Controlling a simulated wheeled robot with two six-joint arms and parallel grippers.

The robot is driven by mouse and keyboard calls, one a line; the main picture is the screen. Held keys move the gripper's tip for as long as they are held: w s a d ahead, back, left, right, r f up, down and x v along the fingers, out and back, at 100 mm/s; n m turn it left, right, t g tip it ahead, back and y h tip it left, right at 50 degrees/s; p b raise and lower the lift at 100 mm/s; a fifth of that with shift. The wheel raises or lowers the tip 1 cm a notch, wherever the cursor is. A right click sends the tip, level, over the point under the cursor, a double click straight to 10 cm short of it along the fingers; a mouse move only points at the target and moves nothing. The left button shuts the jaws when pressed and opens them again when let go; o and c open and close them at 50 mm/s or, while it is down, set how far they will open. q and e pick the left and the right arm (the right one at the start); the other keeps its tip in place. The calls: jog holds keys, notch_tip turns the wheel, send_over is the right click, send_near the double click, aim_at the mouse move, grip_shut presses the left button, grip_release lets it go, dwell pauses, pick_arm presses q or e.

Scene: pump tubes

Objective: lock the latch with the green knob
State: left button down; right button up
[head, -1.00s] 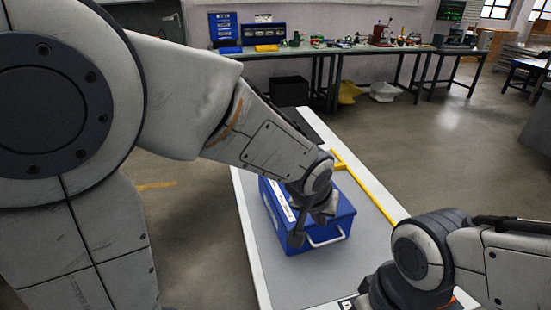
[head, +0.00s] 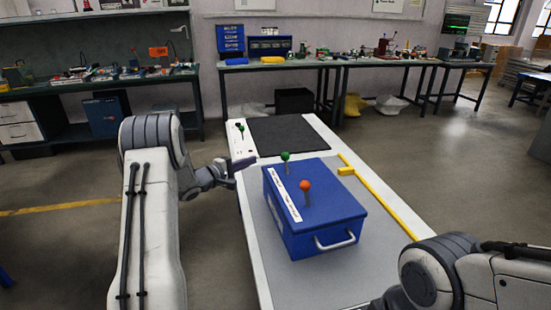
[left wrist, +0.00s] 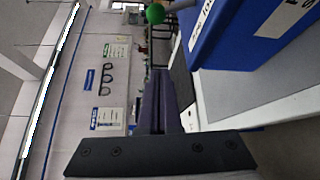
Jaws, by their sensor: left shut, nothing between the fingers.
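A blue box (head: 325,222) stands on the table with two knobs on stems on its lid. The green knob (head: 285,156) is on the far stem, and its stem stands roughly upright. It also shows at the top of the left wrist view (left wrist: 155,13), beside the blue box (left wrist: 250,30). The orange knob (head: 305,185) is nearer, also on an upright grey stem. My left gripper (head: 243,163) is shut and empty, left of the box and apart from the green knob; its fingers (left wrist: 158,100) are together. My right gripper is out of view; only its arm shows.
The box lies on a grey mat on a white-edged table (head: 253,258). A white panel with another green knob (head: 240,127) is at the table's far left. A dark mat (head: 288,134) lies behind the box. A yellow bar (head: 380,202) runs along the right.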

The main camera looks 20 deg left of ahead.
aim_at(286, 163)
pick_arm(q)
jog(key=x, duration=1)
jog(key=shift+d+r, duration=0.15)
jog(key=shift+d, duration=0.1)
jog(key=shift+s+d+r, duration=0.15)
jog(key=shift+s+d, duration=0.45)
jog(key=shift+s, duration=0.05)
jog(key=shift+s+d+r, duration=0.15)
jog(key=shift+s+d, duration=0.45)
jog(key=shift+d, duration=0.05)
jog(key=shift+d, duration=0.1)
